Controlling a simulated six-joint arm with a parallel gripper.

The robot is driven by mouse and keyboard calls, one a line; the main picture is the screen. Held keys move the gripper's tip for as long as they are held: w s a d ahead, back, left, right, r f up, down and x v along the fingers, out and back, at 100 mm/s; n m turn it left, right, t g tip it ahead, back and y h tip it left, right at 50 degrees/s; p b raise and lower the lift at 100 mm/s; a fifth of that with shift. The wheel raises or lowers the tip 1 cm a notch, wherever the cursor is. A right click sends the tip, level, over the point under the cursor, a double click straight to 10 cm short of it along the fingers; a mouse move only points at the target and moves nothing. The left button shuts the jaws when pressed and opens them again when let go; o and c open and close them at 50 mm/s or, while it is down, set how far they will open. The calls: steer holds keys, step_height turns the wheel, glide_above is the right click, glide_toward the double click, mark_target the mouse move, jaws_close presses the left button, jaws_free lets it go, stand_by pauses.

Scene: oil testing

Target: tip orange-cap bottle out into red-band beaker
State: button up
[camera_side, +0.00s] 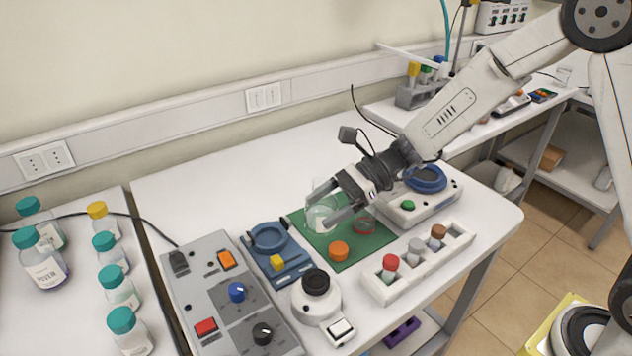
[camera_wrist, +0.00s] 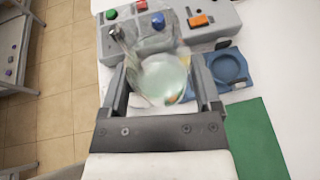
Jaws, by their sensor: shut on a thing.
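My gripper (camera_side: 335,208) is shut on a clear glass vessel (camera_side: 321,217), which looks like the bottle with its cap off. In the wrist view the vessel (camera_wrist: 165,78) sits between the two fingers, with pale greenish contents. It is over the green mat; I cannot tell whether it touches the mat or is slightly tilted. An orange cap (camera_side: 338,251) lies on the mat, in front of the gripper.
A white rack (camera_side: 420,262) with several capped vials stands right of the green mat (camera_side: 357,255). A blue-ringed holder (camera_side: 269,238), a white device with a black knob (camera_side: 316,305) and a grey control box (camera_side: 226,290) stand left. Another blue-ringed device (camera_side: 427,200) is behind.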

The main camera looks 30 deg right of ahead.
steer(key=shift+d, duration=0.1)
steer(key=w+d+f+m+t+h, duration=0.1)
steer(key=d+f+m+t, duration=0.1)
steer(key=d, duration=0.5)
steer(key=w+d+f+m+t+h, duration=0.1)
steer(key=w+d+f+m+t, duration=0.1)
steer(key=d, duration=0.6)
steer(key=shift+w+m+t, duration=0.3)
steer(key=shift+m+t, duration=0.1)
steer(key=shift+t, duration=0.2)
steer(key=shift+s+f, duration=0.1)
steer(key=shift+s+a+f+m+g+y, duration=0.1)
steer(key=shift+s+a+m+g+y, duration=0.25)
steer(key=shift+m+y, duration=1.85)
steer(key=shift+s+a+f+m+g+y, duration=0.15)
steer(key=shift+s+m+g+y, duration=0.4)
steer(key=shift+m, duration=3.25)
steer(key=shift+s+a+f+m+g+y, duration=0.1)
steer(key=shift+s+a+m+g+y, duration=0.35)
steer(key=shift+m+y, duration=1.75)
steer(key=shift+w+d+r+m+h, duration=0.1)
steer(key=shift+w+d+m+h, duration=0.05)
steer(key=shift+m+h, duration=0.7)
